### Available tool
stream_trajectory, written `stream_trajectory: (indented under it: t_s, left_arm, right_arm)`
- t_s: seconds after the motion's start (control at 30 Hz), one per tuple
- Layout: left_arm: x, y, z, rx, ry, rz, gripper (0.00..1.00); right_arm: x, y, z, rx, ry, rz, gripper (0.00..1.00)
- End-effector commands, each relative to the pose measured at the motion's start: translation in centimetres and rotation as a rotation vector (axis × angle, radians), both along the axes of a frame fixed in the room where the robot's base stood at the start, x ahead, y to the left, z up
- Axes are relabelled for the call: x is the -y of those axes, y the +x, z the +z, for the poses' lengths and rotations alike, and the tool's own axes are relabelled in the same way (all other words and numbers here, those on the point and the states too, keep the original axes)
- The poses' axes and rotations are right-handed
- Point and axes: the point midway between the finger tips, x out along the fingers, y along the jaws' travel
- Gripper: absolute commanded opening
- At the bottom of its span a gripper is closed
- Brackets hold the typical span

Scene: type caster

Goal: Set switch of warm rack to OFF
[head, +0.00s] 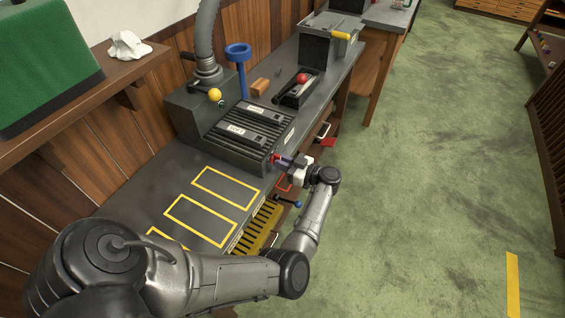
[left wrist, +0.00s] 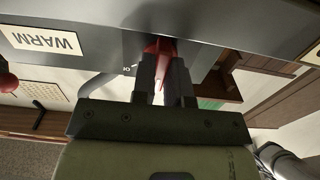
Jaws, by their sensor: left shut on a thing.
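The warm rack is a dark ribbed block (head: 263,157) on the bench, with white labels on top. Its front face shows in the left wrist view, with an upside-down WARM label (left wrist: 42,40). The red switch (head: 275,158) sits low on that face near its corner. It also shows in the left wrist view (left wrist: 158,46), with small marks beside it. My left gripper (head: 283,160) reaches the switch from the front, its fingers (left wrist: 166,70) closed on the red lever. The fingers partly hide the lever, so I cannot tell its exact setting. My right gripper is out of view.
Yellow-outlined spots (head: 201,220) mark the bench left of the rack. A red-handled drawer pull (head: 326,141) juts out nearby. The green floor to the right is clear.

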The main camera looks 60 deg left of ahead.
Motion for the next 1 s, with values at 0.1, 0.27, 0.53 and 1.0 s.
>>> stream_trajectory:
  t_s: [0.1, 0.27, 0.53, 1.0]
  left_arm:
    - [0.0, 0.0, 0.1, 0.001, 0.002, 0.001, 0.15]
    - [0.0, 0.0, 0.1, 0.0, 0.001, 0.001, 0.3]
    - [0.0, 0.0, 0.1, 0.0, 0.0, 0.0, 0.39]
    - [4.8, 3.2, 0.1, -0.001, -0.003, -0.002, 0.39]
  right_arm:
    - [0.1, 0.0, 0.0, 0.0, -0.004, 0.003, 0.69]
    - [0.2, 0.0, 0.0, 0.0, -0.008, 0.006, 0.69]
    - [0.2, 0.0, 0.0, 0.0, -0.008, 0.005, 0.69]
    - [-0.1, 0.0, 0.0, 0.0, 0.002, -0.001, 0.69]
